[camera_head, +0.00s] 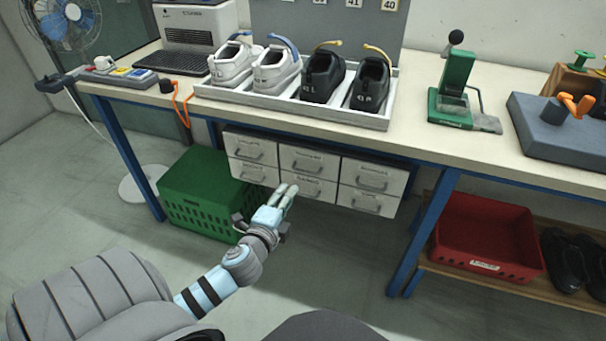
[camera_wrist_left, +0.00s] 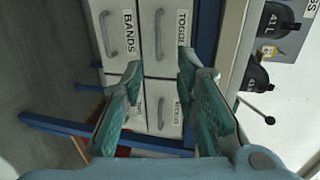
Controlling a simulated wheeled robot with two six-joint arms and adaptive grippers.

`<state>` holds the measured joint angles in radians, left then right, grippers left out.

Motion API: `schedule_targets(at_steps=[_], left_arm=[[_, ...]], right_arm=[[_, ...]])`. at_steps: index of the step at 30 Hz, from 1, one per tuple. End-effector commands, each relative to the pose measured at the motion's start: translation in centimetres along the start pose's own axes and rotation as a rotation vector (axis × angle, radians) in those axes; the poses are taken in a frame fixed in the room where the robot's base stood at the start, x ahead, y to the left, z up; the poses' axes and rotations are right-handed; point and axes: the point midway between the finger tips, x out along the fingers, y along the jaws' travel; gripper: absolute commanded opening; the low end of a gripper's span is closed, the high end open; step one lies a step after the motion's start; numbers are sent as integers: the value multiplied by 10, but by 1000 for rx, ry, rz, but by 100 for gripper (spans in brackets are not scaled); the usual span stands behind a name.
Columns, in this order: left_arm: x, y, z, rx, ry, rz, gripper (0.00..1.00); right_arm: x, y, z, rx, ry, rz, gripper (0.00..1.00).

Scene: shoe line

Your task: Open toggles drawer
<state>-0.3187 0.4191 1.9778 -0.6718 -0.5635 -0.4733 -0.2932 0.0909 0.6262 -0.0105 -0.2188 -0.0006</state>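The drawer labelled TOGGLES (camera_wrist_left: 171,48) is closed in the left wrist view, its metal handle (camera_wrist_left: 159,34) just beyond my fingertips. From the layout it appears to be the top middle drawer (camera_head: 309,158) of the white drawer unit under the bench in the head view. My left gripper (camera_head: 287,190) is in front of the lower middle drawer, below that handle. In the left wrist view its two teal-padded fingers (camera_wrist_left: 160,65) are spread with nothing between them. My right gripper does not show.
Neighbouring drawers, including BANDS (camera_wrist_left: 117,32), are closed. A green crate (camera_head: 205,190) stands left of the unit. A blue bench leg (camera_head: 425,232) and a red bin (camera_head: 486,238) are to the right. A shoe tray (camera_head: 295,104) sits on the bench above.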

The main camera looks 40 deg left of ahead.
Motion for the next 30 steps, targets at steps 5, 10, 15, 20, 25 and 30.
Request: schedule_targets(at_steps=[5,10,15,20,25,30], left_arm=[[46,3,0,-5,-2,-1,28],[96,5,0,-8,-2,1,28],[125,4,0,-8,-1,3,28],[133,2,0,-7,1,2,28],[132,2,0,-7,1,3,28],[132,2,0,-7,1,3,4]], right_arm=[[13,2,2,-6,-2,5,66],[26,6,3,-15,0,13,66],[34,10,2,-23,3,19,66],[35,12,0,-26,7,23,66],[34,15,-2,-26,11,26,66],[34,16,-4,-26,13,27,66]])
